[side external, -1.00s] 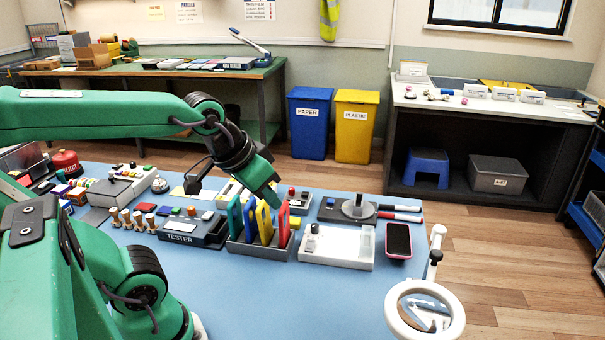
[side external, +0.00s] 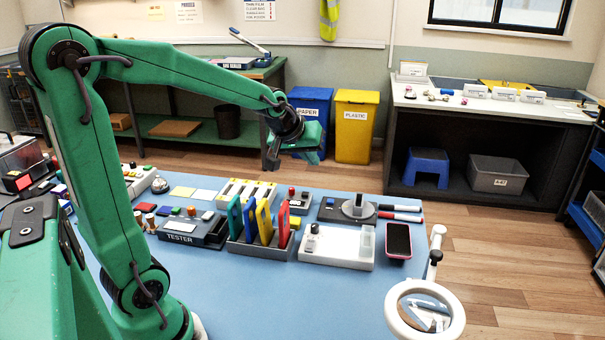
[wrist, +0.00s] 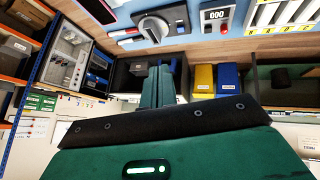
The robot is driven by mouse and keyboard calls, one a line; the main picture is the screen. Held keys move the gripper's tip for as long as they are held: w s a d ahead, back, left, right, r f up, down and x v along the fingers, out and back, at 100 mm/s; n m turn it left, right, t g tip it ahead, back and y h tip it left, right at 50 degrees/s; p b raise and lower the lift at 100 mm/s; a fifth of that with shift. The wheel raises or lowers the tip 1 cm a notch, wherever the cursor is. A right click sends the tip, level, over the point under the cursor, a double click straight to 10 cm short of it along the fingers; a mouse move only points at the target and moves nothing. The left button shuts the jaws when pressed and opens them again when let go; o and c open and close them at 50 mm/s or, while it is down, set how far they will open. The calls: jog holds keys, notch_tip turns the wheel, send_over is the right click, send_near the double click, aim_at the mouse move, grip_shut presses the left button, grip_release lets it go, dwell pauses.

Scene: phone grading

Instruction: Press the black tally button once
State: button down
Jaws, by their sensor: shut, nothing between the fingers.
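My gripper (side external: 317,152) is shut and empty, raised well above the back of the blue mat in the side view. Its closed green fingers (wrist: 158,88) also show in the wrist view. A small counter box (side external: 298,202) with a red knob stands on the mat behind the phone rack. In the wrist view the counter's display (wrist: 215,15) reads 000, with the red knob (wrist: 223,28) beside it. I cannot make out a black button for certain. My gripper is apart from the counter and touches nothing.
A rack of coloured phones (side external: 262,245) stands before the counter. A dark box with a grey disc (side external: 357,209) is to its right, a tester (side external: 185,230) to its left. A pink phone (side external: 398,240) and a ring magnifier (side external: 425,308) are at right. The mat's front is clear.

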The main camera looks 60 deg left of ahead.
jog(key=w+a+f+n+y, duration=0.1)
jog(key=w+a+f+n, duration=0.2)
jog(key=a, duration=0.5)
jog(key=w+a+f+n+y, duration=0.1)
jog(key=w+a+f+n, duration=0.2)
jog(key=w+a+f, duration=0.3)
jog(key=a+f, duration=0.1)
jog(key=a, duration=0.2)
jog(key=shift+w+a+n+t+y, duration=0.15)
jog(key=shift+w+n+t+y, duration=0.1)
jog(key=shift+n+t+y, duration=0.05)
jog(key=shift+f, duration=0.2)
send_over(304, 198)
jog(key=shift+f, duration=4.3)
jog(key=shift+f, duration=0.9)
jog(key=shift+r, duration=0.9)
